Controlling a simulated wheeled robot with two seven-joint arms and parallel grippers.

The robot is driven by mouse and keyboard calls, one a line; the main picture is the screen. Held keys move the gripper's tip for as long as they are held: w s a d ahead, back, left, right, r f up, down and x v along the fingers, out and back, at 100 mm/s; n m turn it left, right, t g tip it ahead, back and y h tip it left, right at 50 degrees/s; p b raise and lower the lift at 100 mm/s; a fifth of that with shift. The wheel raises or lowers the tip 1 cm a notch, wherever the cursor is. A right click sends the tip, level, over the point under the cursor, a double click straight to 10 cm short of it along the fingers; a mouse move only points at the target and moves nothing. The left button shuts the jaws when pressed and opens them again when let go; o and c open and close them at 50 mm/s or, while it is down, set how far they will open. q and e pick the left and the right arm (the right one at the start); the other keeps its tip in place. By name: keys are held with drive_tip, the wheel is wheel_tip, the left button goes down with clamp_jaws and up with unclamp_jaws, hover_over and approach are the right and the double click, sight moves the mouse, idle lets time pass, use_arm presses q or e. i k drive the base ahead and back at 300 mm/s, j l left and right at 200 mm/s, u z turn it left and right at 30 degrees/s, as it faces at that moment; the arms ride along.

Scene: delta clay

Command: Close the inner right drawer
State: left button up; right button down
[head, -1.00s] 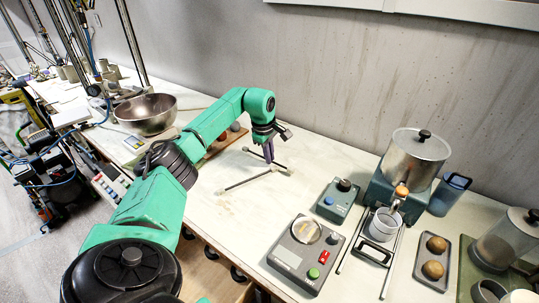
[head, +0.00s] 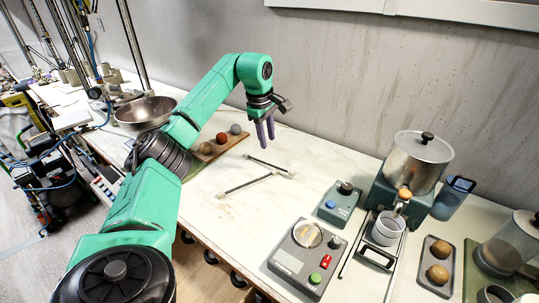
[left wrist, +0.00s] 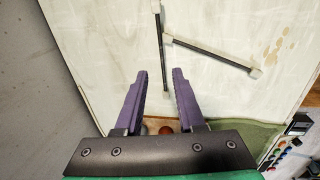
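Below the table's front edge, a brown wooden drawer (head: 203,278) seems to stand pulled out. It is cut off by the bottom of the head view and partly hidden by my arm, so I cannot tell how far out it is. Several dark rounded handles (head: 237,279) line the table front. My left gripper (head: 265,144) hangs above the tabletop, fingers down, well away from the drawer. Its purple fingers also show in the left wrist view (left wrist: 160,76), apart with nothing between them. My right gripper is not in view.
The white tabletop (head: 235,205) has thin dark rods (head: 248,184) under the gripper. A wooden board (head: 213,151) with balls and a metal bowl (head: 146,111) lie left.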

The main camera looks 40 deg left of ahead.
sight(199, 281)
drive_tip(key=k+l, duration=0.5)
drive_tip(key=l, duration=0.15)
drive_tip(key=k+l, duration=0.5)
drive_tip(key=l, duration=0.15)
drive_tip(key=k+l, duration=0.5)
drive_tip(key=l, duration=0.15)
